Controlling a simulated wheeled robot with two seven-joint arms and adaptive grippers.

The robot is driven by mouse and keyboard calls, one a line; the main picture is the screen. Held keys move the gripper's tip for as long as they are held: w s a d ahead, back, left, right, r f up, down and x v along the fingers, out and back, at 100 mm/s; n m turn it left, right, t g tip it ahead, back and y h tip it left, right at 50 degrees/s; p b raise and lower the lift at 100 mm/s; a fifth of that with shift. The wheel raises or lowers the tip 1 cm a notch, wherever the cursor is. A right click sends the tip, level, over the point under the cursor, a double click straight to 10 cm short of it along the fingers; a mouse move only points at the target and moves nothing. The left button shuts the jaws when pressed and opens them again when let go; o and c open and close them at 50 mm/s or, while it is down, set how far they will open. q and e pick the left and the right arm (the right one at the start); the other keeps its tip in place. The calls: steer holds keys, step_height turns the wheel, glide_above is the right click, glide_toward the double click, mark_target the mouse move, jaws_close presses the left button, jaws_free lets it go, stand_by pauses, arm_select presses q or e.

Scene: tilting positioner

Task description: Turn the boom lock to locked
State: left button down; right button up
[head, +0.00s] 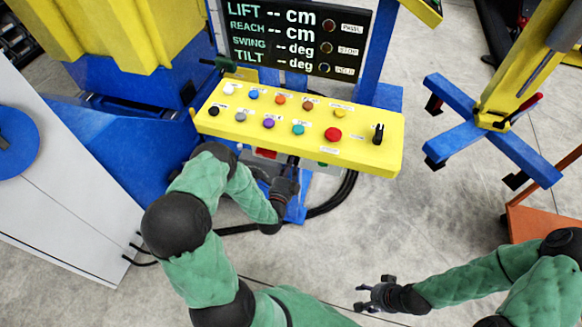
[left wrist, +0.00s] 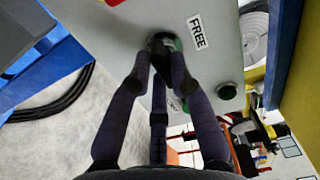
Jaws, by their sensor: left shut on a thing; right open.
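My left gripper (head: 288,178) reaches in under the front edge of the yellow control panel (head: 385,160). In the left wrist view its fingers (left wrist: 162,78) are closed on a dark knob (left wrist: 163,40) with green beside it, on a grey face. A white label reading FREE (left wrist: 199,24) sits just right of the knob; I take this knob for the boom lock. The fingers cover part of it, so its exact angle is unclear. In the head view the knob is hidden by the panel and gripper. My right gripper (head: 372,296) is open and empty over the floor.
The panel top carries several coloured buttons, a red button (head: 333,134) and a black switch (head: 378,133). A display (head: 295,40) stands behind it. Black cables (head: 335,200) run below. A blue-footed yellow post (head: 480,130) stands right.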

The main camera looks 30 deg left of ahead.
stand_by(0.3)
arm_select(q)
steer(key=c, duration=1.1)
jaws_free()
steer(key=v, duration=1.2)
steer(key=shift+s, duration=0.1)
steer(key=shift+f, duration=0.1)
